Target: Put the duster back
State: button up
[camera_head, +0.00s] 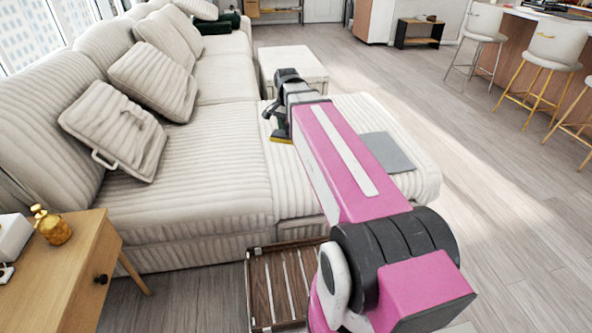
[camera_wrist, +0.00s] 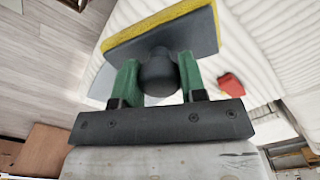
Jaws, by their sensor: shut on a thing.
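The duster is a grey block with a yellow pad along one face and a dark round handle. In the wrist view the duster (camera_wrist: 165,38) sits just past my gripper (camera_wrist: 158,76), whose two green fingers are closed on either side of the handle. In the head view my gripper (camera_head: 281,118) is over the chaise part of the sofa, and a yellow strip of the duster (camera_head: 280,139) shows below it. I cannot tell whether the pad touches the cushion. My arm hides part of the chaise.
The cream ribbed sofa (camera_head: 200,175) fills the left and middle. A flat grey item (camera_head: 386,152) lies on the chaise right of my arm. A slatted wooden rack (camera_head: 257,290) stands before the sofa. A small red object (camera_wrist: 231,87) shows in the wrist view.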

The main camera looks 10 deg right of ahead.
jog(key=w+a+f+m, duration=0.7)
jog(key=f+m, duration=0.4)
jog(key=m, duration=0.1)
jog(key=shift+m, duration=0.4)
jog(key=shift+w+d+f, duration=0.3)
jog(key=shift+d+f, duration=1.5)
jog(key=shift+f, duration=0.1)
jog(key=shift+w+d+f, duration=0.35)
jog(key=shift+d+f, duration=1.5)
jog(key=shift+w+d+f, duration=0.3)
jog(key=shift+d+f, duration=1.5)
jog(key=shift+f, duration=0.1)
jog(key=shift+f, duration=0.1)
jog(key=o, duration=0.9)
